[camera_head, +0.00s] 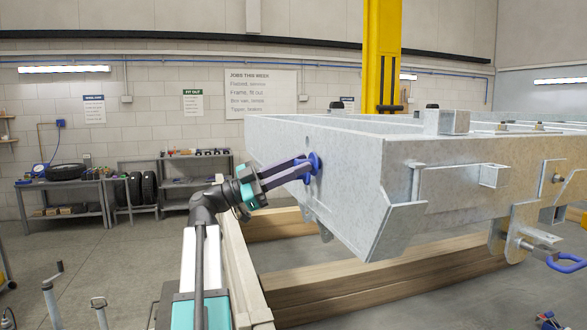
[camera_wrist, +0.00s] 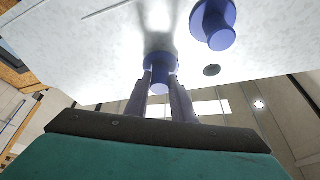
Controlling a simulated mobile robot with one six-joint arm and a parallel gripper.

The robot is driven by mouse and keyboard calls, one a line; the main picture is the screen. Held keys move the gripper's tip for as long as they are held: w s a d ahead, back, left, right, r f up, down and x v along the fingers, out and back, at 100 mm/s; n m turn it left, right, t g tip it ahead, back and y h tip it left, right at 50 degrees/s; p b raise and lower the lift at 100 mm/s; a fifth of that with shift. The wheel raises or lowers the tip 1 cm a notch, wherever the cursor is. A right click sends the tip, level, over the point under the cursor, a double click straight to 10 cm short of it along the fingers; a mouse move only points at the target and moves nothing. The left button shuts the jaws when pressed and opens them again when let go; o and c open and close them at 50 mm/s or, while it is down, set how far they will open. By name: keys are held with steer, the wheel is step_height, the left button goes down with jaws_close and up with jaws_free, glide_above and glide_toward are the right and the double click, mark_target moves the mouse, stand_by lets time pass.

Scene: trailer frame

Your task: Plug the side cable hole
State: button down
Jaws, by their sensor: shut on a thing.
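My gripper (camera_head: 306,168) is at the end face of the grey galvanized trailer frame (camera_head: 350,188). In the wrist view its two fingers (camera_wrist: 160,85) are shut on a blue plug (camera_wrist: 161,78), with the flange toward the frame's plate (camera_wrist: 110,45). The flange is at or very near the plate; I cannot tell whether the plug is in a hole. A second blue plug (camera_wrist: 220,38) stands on the plate to the right, apart from the fingers. A dark round hole (camera_wrist: 212,70) lies open below it. In the head view the blue parts (camera_head: 316,162) overlap at my fingertips.
Timber beams (camera_head: 370,292) lie under the frame. A blue-handled fitting (camera_head: 566,262) hangs at the frame's right side. A yellow post (camera_head: 382,55) stands behind. Workbenches with tyres (camera_head: 135,188) line the back wall.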

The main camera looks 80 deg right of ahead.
steer(key=shift+s+d+b, duration=0.3)
steer(key=shift+s+b, duration=0.1)
steer(key=shift+s, duration=0.15)
steer(key=c, duration=1.4)
jaws_free()
steer(key=shift+s, duration=0.1)
steer(key=shift+c, duration=0.2)
steer(key=b+v, duration=0.4)
steer(key=v, duration=1)
